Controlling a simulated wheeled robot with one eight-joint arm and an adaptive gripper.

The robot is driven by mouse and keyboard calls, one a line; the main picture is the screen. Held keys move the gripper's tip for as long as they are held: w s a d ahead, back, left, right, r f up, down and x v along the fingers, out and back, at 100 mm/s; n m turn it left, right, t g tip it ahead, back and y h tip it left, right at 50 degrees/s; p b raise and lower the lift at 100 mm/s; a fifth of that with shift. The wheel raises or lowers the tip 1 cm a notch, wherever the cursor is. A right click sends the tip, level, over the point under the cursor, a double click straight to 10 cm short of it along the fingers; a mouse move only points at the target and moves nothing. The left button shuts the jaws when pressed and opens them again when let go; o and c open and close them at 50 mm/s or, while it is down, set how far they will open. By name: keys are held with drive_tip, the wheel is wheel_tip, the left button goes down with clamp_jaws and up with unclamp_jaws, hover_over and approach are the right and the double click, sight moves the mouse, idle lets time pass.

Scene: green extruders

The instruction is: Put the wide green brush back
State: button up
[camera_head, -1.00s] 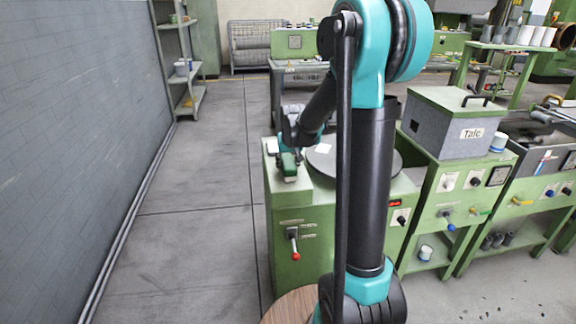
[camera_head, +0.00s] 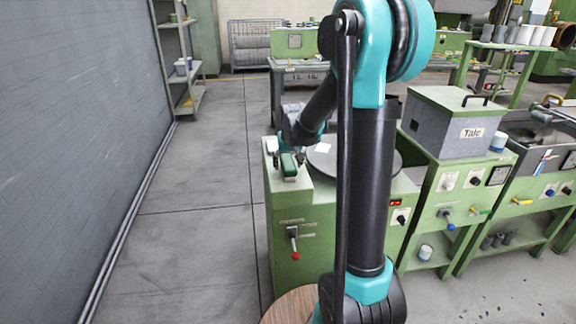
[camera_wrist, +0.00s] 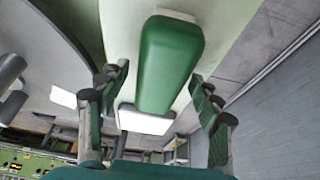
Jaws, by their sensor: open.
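The wide green brush (camera_wrist: 168,62) has a green back and white ends. In the wrist view it lies on the pale green top of a machine (camera_wrist: 235,18), and its near end reaches between my gripper's fingers. My gripper (camera_wrist: 158,105) is open, one finger on each side of the brush, with gaps to both. In the head view the brush (camera_head: 289,165) shows small on the left part of the green cabinet's top (camera_head: 305,192), with my gripper (camera_head: 288,150) right at it. My arm hides part of the cabinet.
A dark round plate (camera_head: 325,163) with a white paper is set in the cabinet top beside the brush. A grey box labelled Talc (camera_head: 455,125) stands on the green unit to the right. The floor (camera_head: 195,220) on the left is clear up to the wall.

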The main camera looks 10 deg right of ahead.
drive_tip(key=v, duration=1.1)
drive_tip(key=shift+s+r, duration=0.1)
drive_tip(key=shift+s, duration=0.1)
drive_tip(key=s+d+f, duration=0.2)
drive_tip(key=s+f, duration=0.6)
drive_tip(key=s, duration=0.5)
drive_tip(key=s+d+f, duration=0.2)
drive_tip(key=s+f, duration=0.6)
drive_tip(key=s, duration=0.4)
drive_tip(key=shift+s+f, duration=0.25)
drive_tip(key=shift+s, duration=0.15)
